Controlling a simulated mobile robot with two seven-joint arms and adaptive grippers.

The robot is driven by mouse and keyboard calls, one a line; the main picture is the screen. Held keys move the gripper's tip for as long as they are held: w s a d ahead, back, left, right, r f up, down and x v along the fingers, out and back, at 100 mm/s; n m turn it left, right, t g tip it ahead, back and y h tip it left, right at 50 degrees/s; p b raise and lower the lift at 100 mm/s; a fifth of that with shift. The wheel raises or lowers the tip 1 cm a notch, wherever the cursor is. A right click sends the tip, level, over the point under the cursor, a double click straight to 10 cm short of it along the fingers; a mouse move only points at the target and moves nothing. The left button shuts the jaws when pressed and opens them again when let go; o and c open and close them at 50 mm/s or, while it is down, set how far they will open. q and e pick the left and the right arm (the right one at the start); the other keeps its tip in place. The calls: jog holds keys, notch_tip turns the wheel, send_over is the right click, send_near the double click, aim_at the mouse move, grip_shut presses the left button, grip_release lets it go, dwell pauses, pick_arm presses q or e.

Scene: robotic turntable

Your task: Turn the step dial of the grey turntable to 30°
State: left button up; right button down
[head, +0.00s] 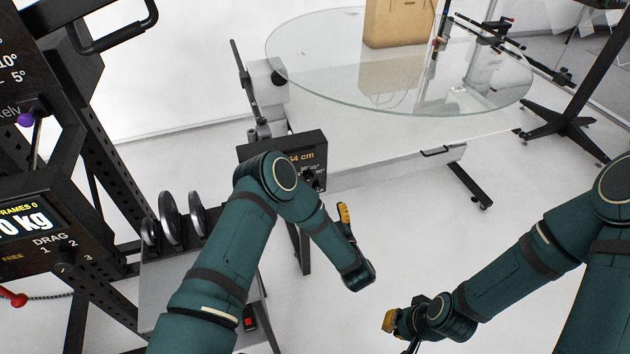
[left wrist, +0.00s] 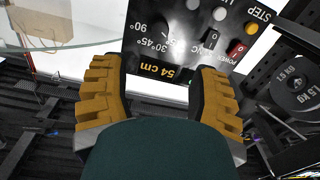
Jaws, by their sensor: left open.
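The grey turntable (head: 400,168) has a round glass top and a black control box (head: 262,152) at its left end. The box shows a lit "54 cm" display, and it also fills the upper middle of the left wrist view (left wrist: 140,62). The step dial (head: 309,176) is dark, small and partly behind my left arm in the head view; its pointer cannot be read. Its 30°, 45° and 90° marks show in the left wrist view. My left gripper (left wrist: 158,75) is open and empty, its yellow fingers framing the box, apart from the dial. My right gripper (head: 390,321) is low and far from the box.
A cardboard box (head: 392,22) stands on the glass top. A weight rack with plates (head: 170,218) and a black machine with a "kg" display (head: 28,222) stand at the left. A black stand (head: 560,125) is at the right. The white floor between is clear.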

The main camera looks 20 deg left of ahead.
aim_at(311, 181)
pick_arm(q)
jog(key=b+x, duration=0.3)
jog(key=x, duration=1)
jog(key=shift+a+r, duration=0.1)
grip_shut()
